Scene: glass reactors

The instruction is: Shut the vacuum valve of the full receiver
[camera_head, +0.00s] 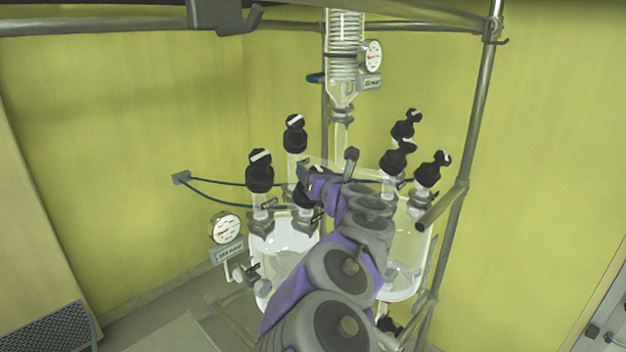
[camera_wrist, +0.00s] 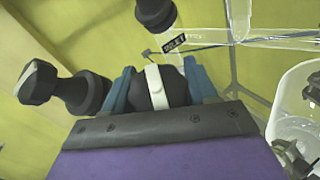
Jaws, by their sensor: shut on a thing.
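The left glass receiver (camera_head: 284,250) in the head view holds pale content reaching high up its wall. The right glass receiver (camera_head: 408,245) looks mostly clear, with some content low down. My gripper (camera_wrist: 157,84) is shut on a black valve knob (camera_wrist: 174,92) with a white stripe, its blue fingers on either side. The stripe runs roughly up and down in the wrist view. In the head view my gripper (camera_head: 312,187) is over the top of the left receiver, and the held knob is mostly hidden.
Other black knobs stand close by on the left receiver: one at left (camera_head: 260,172) and one behind (camera_head: 294,135). More knobs (camera_head: 398,160) stand over the right receiver. A gauge (camera_head: 225,228) is at left. A metal frame post (camera_head: 470,140) is at right.

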